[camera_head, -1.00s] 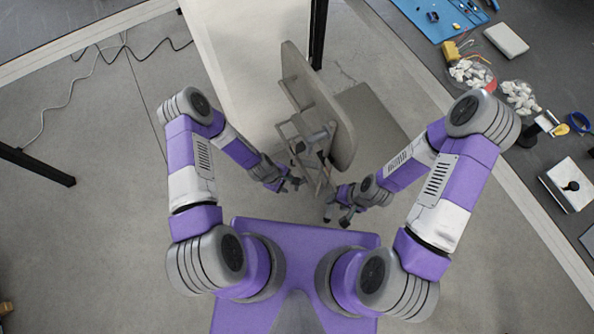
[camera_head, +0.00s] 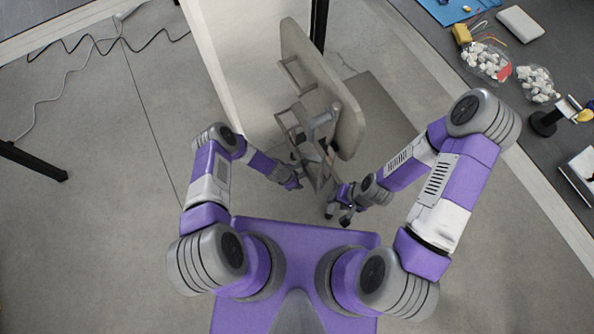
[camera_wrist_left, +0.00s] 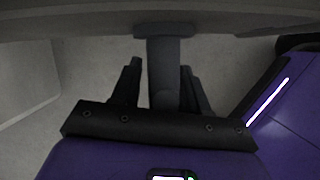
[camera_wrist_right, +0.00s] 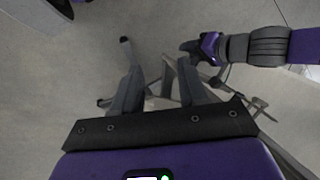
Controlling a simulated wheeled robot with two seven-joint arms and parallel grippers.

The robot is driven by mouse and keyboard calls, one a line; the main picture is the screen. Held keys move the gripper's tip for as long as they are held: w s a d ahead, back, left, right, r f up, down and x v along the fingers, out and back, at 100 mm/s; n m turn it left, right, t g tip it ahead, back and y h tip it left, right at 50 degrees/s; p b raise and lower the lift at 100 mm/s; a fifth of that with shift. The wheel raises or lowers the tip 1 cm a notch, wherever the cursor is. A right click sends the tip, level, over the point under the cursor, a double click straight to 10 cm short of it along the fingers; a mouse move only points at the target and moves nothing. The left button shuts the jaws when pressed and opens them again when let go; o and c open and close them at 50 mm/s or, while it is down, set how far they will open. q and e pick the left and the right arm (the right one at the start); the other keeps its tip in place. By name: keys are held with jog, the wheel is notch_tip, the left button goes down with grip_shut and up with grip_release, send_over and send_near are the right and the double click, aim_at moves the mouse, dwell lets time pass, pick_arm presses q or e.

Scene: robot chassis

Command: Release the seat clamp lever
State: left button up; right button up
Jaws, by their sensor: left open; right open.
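A chair-like assembly with a beige panel (camera_head: 322,85) and a grey metal frame (camera_head: 312,150) stands ahead of me in the head view. I cannot single out the seat clamp lever for sure. My left gripper (camera_head: 297,182) is at the frame's left side. In the left wrist view, its open fingers (camera_wrist_left: 158,72) have a grey post (camera_wrist_left: 168,65) between them, under a wide grey edge; whether they touch it is unclear. My right gripper (camera_head: 338,214) is open in front of the frame's lower end. In the right wrist view, thin frame bars (camera_wrist_right: 166,78) show beyond its fingers (camera_wrist_right: 158,78).
A dark workbench (camera_head: 480,100) with bowls of white pieces (camera_head: 487,62) and a small black stand (camera_head: 545,121) runs along the right. A pale board (camera_head: 230,70) and a black post (camera_head: 319,25) stand behind the assembly.

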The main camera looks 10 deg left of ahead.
pick_arm(q)
grip_shut()
dwell(0.3)
jog(key=shift+w, duration=0.1)
jog(key=shift+w+a+t+y+p, duration=0.15)
jog(key=shift+t+y+p, duration=0.25)
jog(key=shift+t+p, duration=0.35)
jog(key=shift+w+a+r+m+t+y+p, duration=0.25)
jog(key=shift+w+m+t+y, duration=0.15)
jog(key=shift+t+y, duration=0.5)
jog(key=shift+w+a+r+m+t+y+p, duration=0.1)
jog(key=shift+w+a+m+t+y, duration=0.3)
jog(key=shift+t, duration=0.75)
jog(key=shift+w+d, duration=0.1)
